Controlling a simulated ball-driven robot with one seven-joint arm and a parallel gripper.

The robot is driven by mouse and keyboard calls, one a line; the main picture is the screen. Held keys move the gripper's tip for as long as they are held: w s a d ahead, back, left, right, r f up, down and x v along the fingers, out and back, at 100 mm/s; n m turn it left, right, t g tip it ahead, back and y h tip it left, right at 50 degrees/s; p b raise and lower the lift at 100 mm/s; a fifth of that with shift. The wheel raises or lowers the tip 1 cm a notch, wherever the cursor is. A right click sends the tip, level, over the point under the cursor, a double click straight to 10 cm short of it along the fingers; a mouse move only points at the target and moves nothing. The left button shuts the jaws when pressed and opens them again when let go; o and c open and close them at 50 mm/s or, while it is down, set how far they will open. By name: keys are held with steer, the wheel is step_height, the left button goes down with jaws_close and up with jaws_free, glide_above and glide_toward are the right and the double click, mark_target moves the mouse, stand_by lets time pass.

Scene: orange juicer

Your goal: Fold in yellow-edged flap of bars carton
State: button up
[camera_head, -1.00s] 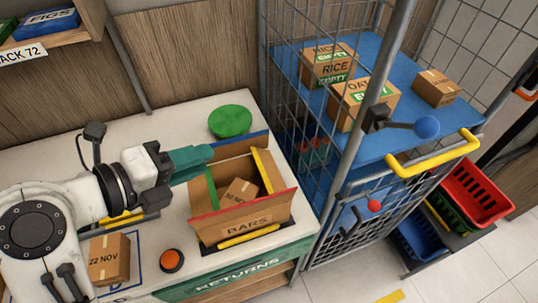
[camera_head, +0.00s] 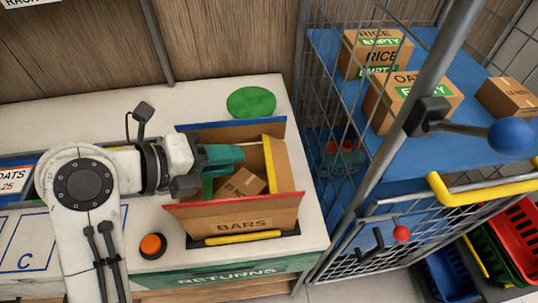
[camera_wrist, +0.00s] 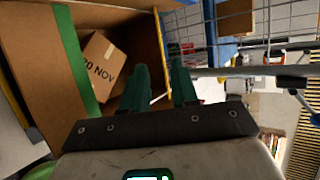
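The bars carton (camera_head: 272,219) stands open on the white counter. Its yellow-edged flap (camera_head: 281,163) stands up on the right side; its yellow edge also shows in the wrist view (camera_wrist: 160,42). The blue-edged flap is at the back and the red-edged flap at the front, both raised. The green-edged flap (camera_wrist: 77,60) is on the left, partly hidden by my gripper in the head view. A small dated box (camera_head: 241,184) lies inside. My gripper (camera_head: 240,153) is over the carton, left of the yellow-edged flap. In the wrist view its fingers (camera_wrist: 160,76) are apart, with nothing seen held.
A wire cage trolley (camera_head: 372,190) with blue shelves and boxes stands close to the carton's right. A green disc (camera_head: 251,102) lies behind the carton. An orange button (camera_head: 152,245) is at front left.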

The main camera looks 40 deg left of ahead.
mark_target(279, 166)
steer(key=p+x, duration=0.1)
steer(key=x, duration=0.8)
steer(key=shift+w+d+f+p, duration=0.15)
steer(key=shift+w+p, duration=0.1)
steer(key=shift+p, duration=0.15)
steer(key=shift+c, duration=0.3)
jaws_close()
